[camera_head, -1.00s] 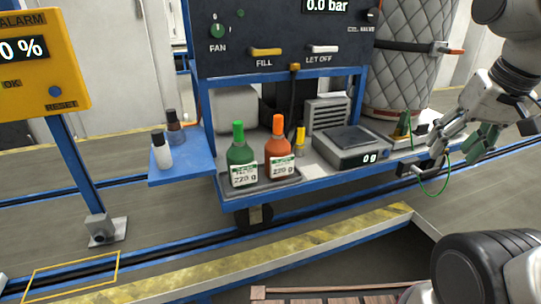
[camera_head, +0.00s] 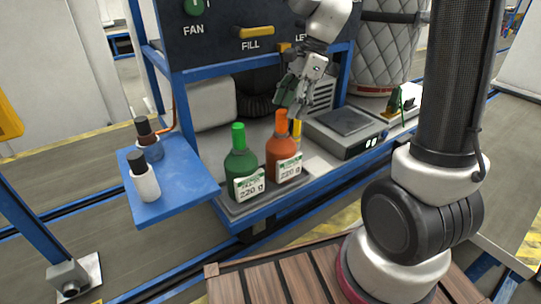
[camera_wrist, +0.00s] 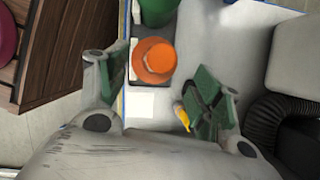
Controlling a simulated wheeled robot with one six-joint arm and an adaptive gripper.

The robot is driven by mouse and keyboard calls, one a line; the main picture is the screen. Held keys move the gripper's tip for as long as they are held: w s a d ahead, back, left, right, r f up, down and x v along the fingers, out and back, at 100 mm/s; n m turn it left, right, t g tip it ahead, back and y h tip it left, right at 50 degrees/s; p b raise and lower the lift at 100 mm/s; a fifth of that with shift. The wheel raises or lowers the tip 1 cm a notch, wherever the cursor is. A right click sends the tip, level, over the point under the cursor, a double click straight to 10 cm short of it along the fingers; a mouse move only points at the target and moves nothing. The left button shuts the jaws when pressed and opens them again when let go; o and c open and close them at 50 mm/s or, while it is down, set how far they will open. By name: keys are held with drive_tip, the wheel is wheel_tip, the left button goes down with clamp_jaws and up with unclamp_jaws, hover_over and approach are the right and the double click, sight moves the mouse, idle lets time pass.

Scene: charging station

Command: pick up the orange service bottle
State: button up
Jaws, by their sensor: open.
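The orange service bottle (camera_head: 283,152) stands upright on a dark tray, with a white label reading 220 g. The green bottle (camera_head: 242,166) stands just left of it. My gripper (camera_head: 293,99) is above and slightly behind the orange bottle, pointing down, open and empty. In the wrist view the orange bottle's cap (camera_wrist: 154,61) shows from above, near the space between the two green-padded fingers and beyond their tips. A yellow-topped thing (camera_head: 296,131) stands close behind the orange bottle, partly hidden by it.
A scale (camera_head: 345,131) stands to the right of the bottles. The panel with the fill handle (camera_head: 255,32) rises behind. A black hose (camera_wrist: 283,125) lies at right in the wrist view.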

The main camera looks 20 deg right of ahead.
sight(281, 129)
drive_tip(key=x, duration=0.7)
drive_tip(key=shift+s+d+f, duration=0.1)
drive_tip(key=shift+f, duration=0.2)
clamp_jaws()
